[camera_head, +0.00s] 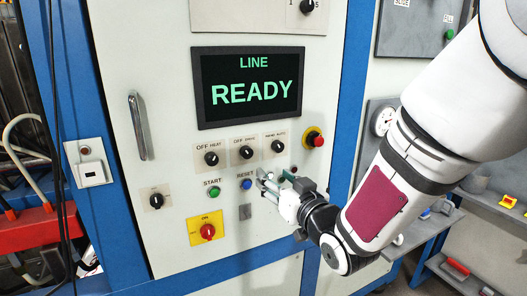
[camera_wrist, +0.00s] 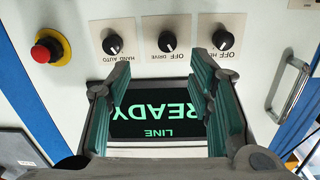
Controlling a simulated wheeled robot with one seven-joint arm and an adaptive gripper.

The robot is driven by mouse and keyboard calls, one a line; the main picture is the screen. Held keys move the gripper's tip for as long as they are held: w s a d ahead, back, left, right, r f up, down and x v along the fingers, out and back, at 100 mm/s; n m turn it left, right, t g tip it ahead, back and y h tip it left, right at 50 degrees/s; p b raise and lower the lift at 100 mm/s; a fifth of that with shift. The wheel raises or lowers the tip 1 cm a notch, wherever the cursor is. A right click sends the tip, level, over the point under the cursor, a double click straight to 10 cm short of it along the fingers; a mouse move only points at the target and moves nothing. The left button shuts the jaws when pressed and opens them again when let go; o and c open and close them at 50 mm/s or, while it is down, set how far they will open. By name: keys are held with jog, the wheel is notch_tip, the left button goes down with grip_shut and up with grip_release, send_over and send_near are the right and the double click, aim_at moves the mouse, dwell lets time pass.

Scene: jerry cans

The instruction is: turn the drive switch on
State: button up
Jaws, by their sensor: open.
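The drive switch (camera_head: 245,152) is a black rotary knob on a white plate marked OFF DRIVE, in the middle of a row of three below the screen. It also shows in the wrist view (camera_wrist: 167,41), upside down, beyond and between my fingertips. Its exact pointer direction is too small to tell. My gripper (camera_head: 263,178) is open and empty in front of the panel, below and to the right of the drive switch, near the blue RESET button. In the wrist view my gripper (camera_wrist: 160,73) has its two fingers spread wide, touching no knob.
The heat switch (camera_head: 211,158) and hand/auto switch (camera_head: 278,146) flank the drive switch. A red emergency button (camera_head: 315,139) sits to the right. Green START (camera_head: 214,191) and blue RESET (camera_head: 246,184) buttons are below. The screen (camera_head: 250,88) reads LINE READY. A door handle (camera_head: 138,125) projects at left.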

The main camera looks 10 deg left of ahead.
aim_at(248, 155)
jog(key=x, duration=0.4)
jog(key=p+x, duration=0.1)
jog(key=x, duration=0.4)
jog(key=a+x, duration=0.1)
jog(key=x, duration=0.4)
jog(key=shift+s+r, duration=0.3)
grip_shut()
